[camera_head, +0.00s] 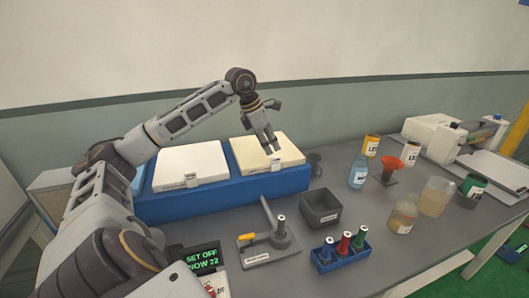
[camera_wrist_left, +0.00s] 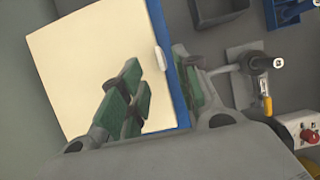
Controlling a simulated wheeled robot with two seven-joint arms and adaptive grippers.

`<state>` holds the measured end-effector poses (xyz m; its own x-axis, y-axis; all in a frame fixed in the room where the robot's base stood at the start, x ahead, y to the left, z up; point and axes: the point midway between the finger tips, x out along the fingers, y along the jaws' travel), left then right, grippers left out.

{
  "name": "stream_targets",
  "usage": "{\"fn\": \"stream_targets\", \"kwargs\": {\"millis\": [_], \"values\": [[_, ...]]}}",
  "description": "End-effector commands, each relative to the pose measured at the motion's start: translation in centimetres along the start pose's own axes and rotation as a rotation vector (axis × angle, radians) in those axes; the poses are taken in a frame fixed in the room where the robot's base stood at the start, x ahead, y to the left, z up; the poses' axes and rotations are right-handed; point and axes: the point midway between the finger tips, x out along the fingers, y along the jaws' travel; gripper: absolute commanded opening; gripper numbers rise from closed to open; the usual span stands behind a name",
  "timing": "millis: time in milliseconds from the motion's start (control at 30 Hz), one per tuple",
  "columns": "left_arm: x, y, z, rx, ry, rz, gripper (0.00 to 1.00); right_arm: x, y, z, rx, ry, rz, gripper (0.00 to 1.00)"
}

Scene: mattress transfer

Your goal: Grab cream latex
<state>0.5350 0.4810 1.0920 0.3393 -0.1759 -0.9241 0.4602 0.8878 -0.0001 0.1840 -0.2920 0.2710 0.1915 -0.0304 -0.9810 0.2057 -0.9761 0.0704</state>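The cream latex slab (camera_head: 290,150) lies in the right part of the blue tray (camera_head: 220,197), with a small tag on its front edge. A whiter slab (camera_head: 190,165) lies in the left part. My left gripper (camera_head: 272,148) points down over the cream slab near its tagged front edge; whether it touches is unclear. In the left wrist view the cream slab (camera_wrist_left: 85,60) fills the left side. There my gripper's green-padded fingers (camera_wrist_left: 160,75) are apart with nothing held, around the line of the slab's tagged edge. My right gripper is not seen.
In front stand a grey bin (camera_head: 320,212), a lever tool (camera_head: 268,240) and a blue rack (camera_head: 340,258) with several colored handles. Bottles and jars (camera_head: 437,197) crowd the right, before a white machine (camera_head: 432,138). A green-text display (camera_head: 203,258) sits front left.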

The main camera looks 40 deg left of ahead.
Motion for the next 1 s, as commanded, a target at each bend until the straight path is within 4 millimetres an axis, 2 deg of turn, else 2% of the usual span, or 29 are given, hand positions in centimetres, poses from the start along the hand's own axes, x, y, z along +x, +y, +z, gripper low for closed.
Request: {"fn": "stream_targets", "kwargs": {"millis": [467, 767, 1000], "values": [[0.5, 0.0, 0.0, 0.0, -0.001, -0.001, 0.32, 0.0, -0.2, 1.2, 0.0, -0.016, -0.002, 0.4], [3.3, -0.1, 0.0, 0.0, 0.0, -0.003, 0.32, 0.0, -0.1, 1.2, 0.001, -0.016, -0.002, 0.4], [5.5, 0.0, 0.0, 0.0, -0.002, -0.002, 0.32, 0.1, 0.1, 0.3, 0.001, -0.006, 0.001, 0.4]]}}
